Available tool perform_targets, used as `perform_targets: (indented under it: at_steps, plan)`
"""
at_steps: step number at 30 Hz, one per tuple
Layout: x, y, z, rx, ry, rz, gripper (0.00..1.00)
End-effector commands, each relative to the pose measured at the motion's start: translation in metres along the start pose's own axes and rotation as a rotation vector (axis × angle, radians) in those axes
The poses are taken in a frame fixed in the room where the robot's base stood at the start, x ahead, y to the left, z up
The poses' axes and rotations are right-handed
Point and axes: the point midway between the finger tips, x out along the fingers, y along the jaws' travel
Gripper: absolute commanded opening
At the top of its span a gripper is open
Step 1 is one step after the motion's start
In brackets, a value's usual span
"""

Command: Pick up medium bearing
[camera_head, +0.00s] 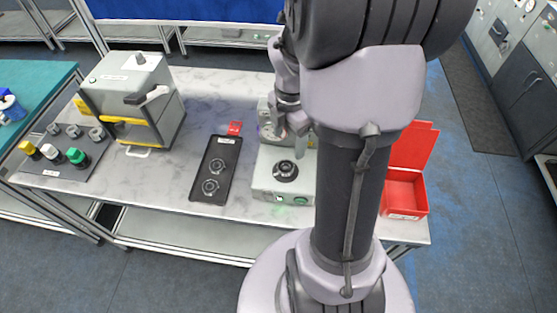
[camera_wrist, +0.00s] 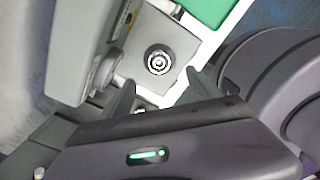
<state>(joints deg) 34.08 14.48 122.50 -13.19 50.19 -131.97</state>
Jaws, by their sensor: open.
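A dark round bearing (camera_head: 285,171) with a pale centre lies on top of the grey scanning station (camera_head: 268,184). Two more ring-shaped bearings lie in the black tray (camera_head: 207,142), the upper one (camera_head: 217,166) and the lower one (camera_head: 210,187). I cannot tell by size which one is the medium bearing. My gripper (camera_head: 291,137) is over the back of the station, partly hidden by my arm. In the wrist view its open fingers (camera_wrist: 160,88) stand apart with nothing held. A round bearing (camera_wrist: 158,61) on a grey surface shows just beyond them.
A red bin (camera_head: 405,193) stands at the table's right, partly behind my arm. A grey machine (camera_head: 130,85) with a black handle is at the left, beside a dark plate (camera_head: 95,165) with several parts. Marble tabletop (camera_head: 165,185) is clear between machine and tray.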

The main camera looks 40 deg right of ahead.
Motion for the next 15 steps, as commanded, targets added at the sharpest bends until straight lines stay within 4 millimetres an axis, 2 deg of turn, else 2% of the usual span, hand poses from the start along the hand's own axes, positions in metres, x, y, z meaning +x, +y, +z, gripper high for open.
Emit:
perform_targets:
  at_steps: [1,3,10,15]
  plan:
    - [0.021,-0.001,-0.001,0.0,0.001,-0.003,0.72]
    - [0.038,-0.001,-0.001,0.0,0.001,-0.003,0.72]
    - [0.069,0.0,0.0,0.001,0.0,-0.001,0.72]
    - [0.104,0.0,-0.001,0.0,0.001,-0.001,0.72]
